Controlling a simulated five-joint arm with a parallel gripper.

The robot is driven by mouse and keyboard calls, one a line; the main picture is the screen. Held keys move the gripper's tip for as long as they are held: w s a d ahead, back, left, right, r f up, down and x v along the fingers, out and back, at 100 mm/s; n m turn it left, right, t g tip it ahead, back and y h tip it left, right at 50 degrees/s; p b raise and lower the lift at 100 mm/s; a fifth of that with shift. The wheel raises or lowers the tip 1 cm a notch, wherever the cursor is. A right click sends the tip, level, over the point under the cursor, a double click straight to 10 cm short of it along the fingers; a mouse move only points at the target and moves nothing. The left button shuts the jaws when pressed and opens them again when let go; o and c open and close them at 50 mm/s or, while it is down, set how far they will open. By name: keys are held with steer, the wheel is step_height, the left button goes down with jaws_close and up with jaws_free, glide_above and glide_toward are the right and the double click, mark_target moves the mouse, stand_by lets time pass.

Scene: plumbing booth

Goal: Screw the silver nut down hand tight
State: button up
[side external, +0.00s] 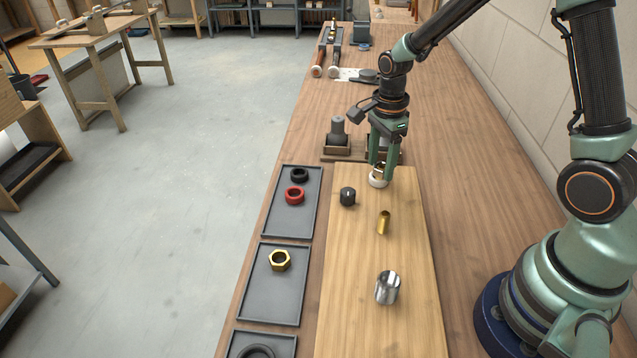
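My gripper (381,175) points down at the far part of the light wooden board (345,300). Its two green fingers are apart, on either side of a small fitting with a white round base (377,182) and a brass-coloured part above it. The fingers partly hide this fitting, and I cannot tell whether they touch it.
A black knob-like piece (347,196) and a brass tube (384,222) are on the board. Grey trays (309,221) along the left hold black and red rings and a brass hex nut (280,260). A wooden holder (340,152) with a grey cylinder stands behind the board.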

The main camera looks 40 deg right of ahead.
jaws_close()
steer(key=m, duration=0.6)
steer(key=shift+w+f, duration=0.1)
steer(key=m, duration=0.6)
steer(key=shift+d, duration=0.1)
steer(key=shift+o, duration=2.4)
jaws_free()
steer(key=shift+f, duration=0.1)
steer(key=o, duration=0.3)
steer(key=shift+o, duration=0.2)
